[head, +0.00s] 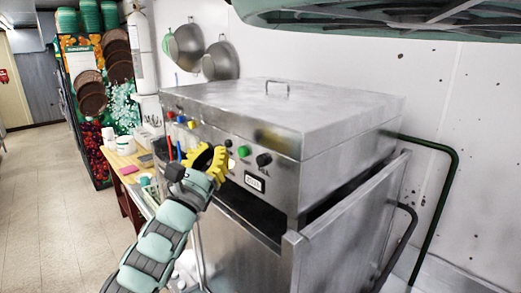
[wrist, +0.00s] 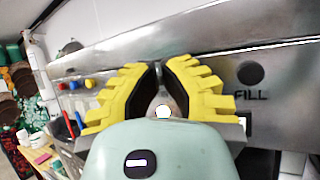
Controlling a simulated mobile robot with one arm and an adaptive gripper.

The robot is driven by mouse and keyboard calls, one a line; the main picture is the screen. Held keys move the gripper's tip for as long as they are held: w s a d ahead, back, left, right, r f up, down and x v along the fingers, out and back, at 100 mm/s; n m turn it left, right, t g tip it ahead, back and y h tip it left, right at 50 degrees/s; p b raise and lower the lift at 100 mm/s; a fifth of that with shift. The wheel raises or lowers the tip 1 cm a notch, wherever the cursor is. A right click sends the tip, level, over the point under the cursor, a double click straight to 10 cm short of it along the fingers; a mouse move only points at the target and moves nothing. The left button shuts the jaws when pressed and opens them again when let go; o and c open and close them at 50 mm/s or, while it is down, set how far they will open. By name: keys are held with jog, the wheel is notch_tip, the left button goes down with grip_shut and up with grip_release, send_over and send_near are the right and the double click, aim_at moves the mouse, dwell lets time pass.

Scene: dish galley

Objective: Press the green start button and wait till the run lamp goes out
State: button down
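The green button (head: 243,151) is on the front panel of the steel machine (head: 335,125), left of a black knob (head: 263,160). A bright white lamp (head: 231,163) glows just below and left of the button. My gripper (head: 219,158) has yellow fingers and is in front of the panel, just left of the button and lamp; contact cannot be made out. In the wrist view the fingertips (wrist: 159,65) come together with nothing held. The lit lamp (wrist: 162,112) shows between the fingers. The green button cannot be seen there, while the black knob (wrist: 250,74) shows above "FILL".
More coloured knobs (head: 182,120) are on the panel's left. A small display (head: 255,183) is below the button. The side table (head: 130,163) holds a pink sponge and cups. A green hood (head: 370,15) hangs above. The floor at left (head: 45,200) is clear.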

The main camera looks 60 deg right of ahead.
aim_at(237, 135)
jog(key=shift+s+d+f+b, duration=0.1)
jog(key=shift+d+f+b, duration=0.05)
jog(key=shift+d+b, duration=0.35)
jog(key=shift+s+d+f+b, duration=0.1)
jog(key=shift+d+b, duration=0.3)
jog(key=shift+b, duration=0.2)
jog(key=c, duration=1.7)
grip_release()
jog(key=shift+s+d+b, duration=0.1)
jog(key=shift+d+b, duration=0.25)
jog(key=shift+b, duration=0.85)
grip_shut()
jog(key=shift+s+d+b, duration=0.1)
jog(key=shift+d+b, duration=0.4)
jog(key=shift+b, duration=0.45)
jog(key=shift+a, duration=0.1)
jog(key=shift+w+a+b, duration=0.25)
jog(key=shift+a+b, duration=0.05)
jog(key=shift+a, duration=0.5)
